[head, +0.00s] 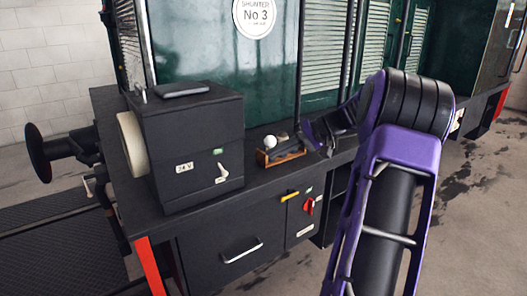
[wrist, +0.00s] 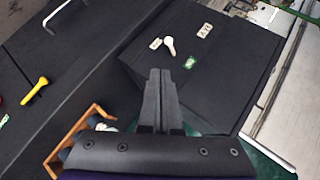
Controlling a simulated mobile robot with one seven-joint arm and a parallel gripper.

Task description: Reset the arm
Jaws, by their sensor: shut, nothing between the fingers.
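My gripper (wrist: 160,74) shows in the wrist view with its two dark fingers pressed together and nothing between them. It points toward the black box (wrist: 205,70) that carries a white lever and a green label. In the head view my purple and black arm rises from the lower right, bends at the top, and reaches down left over the dark ledge. Its far end is small and dark near the wooden holder (head: 282,155), so the fingertips are hard to make out there. In the wrist view the wooden holder (wrist: 68,145) is partly hidden behind my gripper body.
The black box (head: 190,150) stands on the ledge to the left, with a dark flat item (head: 181,90) on top. A white ball (head: 269,142) is at the wooden holder. The green tram wall stands behind.

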